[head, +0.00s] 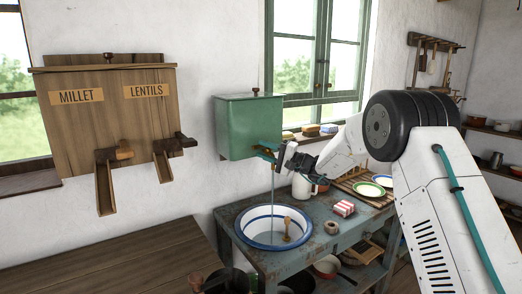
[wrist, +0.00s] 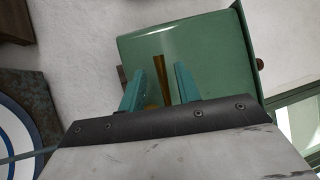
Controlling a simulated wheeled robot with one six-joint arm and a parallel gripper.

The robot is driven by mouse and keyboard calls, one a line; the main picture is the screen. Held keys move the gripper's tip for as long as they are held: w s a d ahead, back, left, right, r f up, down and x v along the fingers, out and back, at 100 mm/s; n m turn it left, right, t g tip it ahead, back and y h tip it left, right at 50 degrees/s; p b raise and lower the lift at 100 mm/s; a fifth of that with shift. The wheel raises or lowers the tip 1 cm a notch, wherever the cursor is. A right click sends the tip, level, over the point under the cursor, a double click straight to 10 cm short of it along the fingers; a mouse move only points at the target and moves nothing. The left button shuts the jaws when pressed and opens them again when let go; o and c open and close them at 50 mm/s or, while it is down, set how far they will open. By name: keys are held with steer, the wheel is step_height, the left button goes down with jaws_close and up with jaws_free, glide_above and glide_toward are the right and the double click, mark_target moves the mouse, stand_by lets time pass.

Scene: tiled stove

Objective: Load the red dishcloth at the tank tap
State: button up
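My gripper (head: 284,157) is at the tap under the green wall tank (head: 248,125). In the wrist view its two teal fingers (wrist: 160,88) stand apart on either side of a brown tap lever (wrist: 160,70), with gaps showing, so it looks open; contact is unclear. A thin stream of water (head: 272,190) falls from the tap into the white, blue-rimmed basin (head: 243,226). A red-and-white striped folded item (head: 344,208), perhaps the red dishcloth, lies on the worn blue-grey washstand (head: 312,262), right of the basin. No cloth shows in the gripper.
A brush-like wooden tool (head: 287,230) is in the basin. A white jug (head: 303,187), a small brown ring (head: 332,227) and a rack with plates (head: 366,188) share the washstand. Folded cloths or sponges (head: 310,130) sit on the windowsill. A wooden millet-and-lentils dispenser (head: 110,90) hangs left.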

steer(key=v, duration=0.5)
steer(key=shift+s+d+f, duration=0.1)
steer(key=shift+s+d, duration=0.05)
steer(key=shift+d, duration=0.15)
